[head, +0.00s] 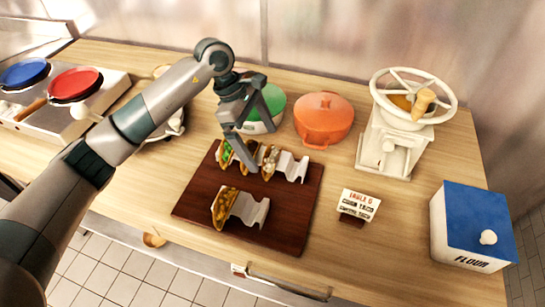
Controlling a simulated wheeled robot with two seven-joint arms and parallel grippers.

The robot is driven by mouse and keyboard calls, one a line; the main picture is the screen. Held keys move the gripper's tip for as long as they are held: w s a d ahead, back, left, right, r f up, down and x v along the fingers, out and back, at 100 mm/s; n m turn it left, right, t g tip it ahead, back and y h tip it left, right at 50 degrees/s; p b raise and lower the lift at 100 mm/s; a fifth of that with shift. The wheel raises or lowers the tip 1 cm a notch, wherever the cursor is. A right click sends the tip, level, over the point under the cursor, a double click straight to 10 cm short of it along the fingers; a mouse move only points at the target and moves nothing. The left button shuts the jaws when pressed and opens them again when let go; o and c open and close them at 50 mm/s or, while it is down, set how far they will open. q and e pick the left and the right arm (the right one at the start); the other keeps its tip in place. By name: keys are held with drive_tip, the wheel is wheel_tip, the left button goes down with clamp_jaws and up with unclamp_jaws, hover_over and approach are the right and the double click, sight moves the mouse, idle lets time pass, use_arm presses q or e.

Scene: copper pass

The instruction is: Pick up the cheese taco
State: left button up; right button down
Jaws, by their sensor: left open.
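Several filled tacos stand in two wavy metal holders on a dark wooden board (285,230). In the back holder (294,167) are a taco with green filling (226,154) and a taco with pale filling (270,161); another taco between them is partly hidden by my gripper. The front holder (252,211) holds one taco with yellow-brown filling (224,208). I cannot tell for sure which is the cheese taco. My left gripper (262,149) is open and empty, above and at the back holder; whether a finger touches a taco is unclear. My right gripper is not in view.
Behind the board stand a green-lidded pot (270,103) and an orange pot (324,119). A small order sign (358,205), a cream hand-wheel grinder (393,143) and a blue-lidded flour box (468,229) are to the right. A stove with blue and red pans (75,84) is at left.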

sight(268, 151)
use_arm(q)
drive_tip(key=shift+s+d+f+p, duration=0.1)
drive_tip(key=shift+d+f+p, duration=0.3)
drive_tip(key=shift+p, duration=0.3)
drive_tip(key=p+x, duration=0.2)
drive_tip(key=shift+d+f, duration=0.5)
drive_tip(key=shift+f, duration=0.5)
drive_tip(key=shift+c, duration=0.6)
drive_tip(key=c, duration=0.9)
